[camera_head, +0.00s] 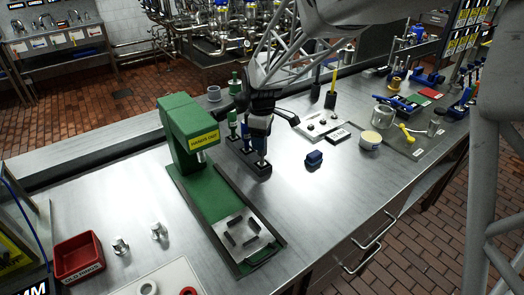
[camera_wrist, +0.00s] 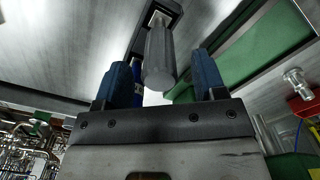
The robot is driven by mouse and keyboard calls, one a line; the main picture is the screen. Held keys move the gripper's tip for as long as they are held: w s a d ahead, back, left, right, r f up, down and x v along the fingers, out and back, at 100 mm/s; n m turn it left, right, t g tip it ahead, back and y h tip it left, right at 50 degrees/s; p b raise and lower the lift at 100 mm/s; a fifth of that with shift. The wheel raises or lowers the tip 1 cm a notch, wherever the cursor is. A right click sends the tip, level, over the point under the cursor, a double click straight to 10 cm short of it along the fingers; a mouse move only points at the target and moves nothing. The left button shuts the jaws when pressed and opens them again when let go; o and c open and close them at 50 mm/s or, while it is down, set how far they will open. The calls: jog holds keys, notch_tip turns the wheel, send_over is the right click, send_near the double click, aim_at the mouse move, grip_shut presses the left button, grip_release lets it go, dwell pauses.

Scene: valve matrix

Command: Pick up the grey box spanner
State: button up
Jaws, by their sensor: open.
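The grey box spanner (camera_wrist: 159,55) is a thick grey cylinder in the wrist view. It stands in a dark rack (camera_wrist: 172,8), with its near end lying between the two blue fingers in the picture. My gripper (camera_wrist: 162,80) is open, with a visible gap on each side of the spanner. In the head view my gripper (camera_head: 258,124) is over the dark rack (camera_head: 240,158), next to the green press. The spanner is mostly hidden there by the gripper. I cannot tell whether either finger touches it.
The green press (camera_head: 186,130) with its yellow label stands close left of the rack. A green-handled tool (camera_head: 232,120) stands beside my gripper in the rack. The bench front right of the press is clear.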

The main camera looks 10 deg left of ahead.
aim_at(262, 154)
jog(key=shift+f, duration=1.35)
jog(key=c, duration=1.2)
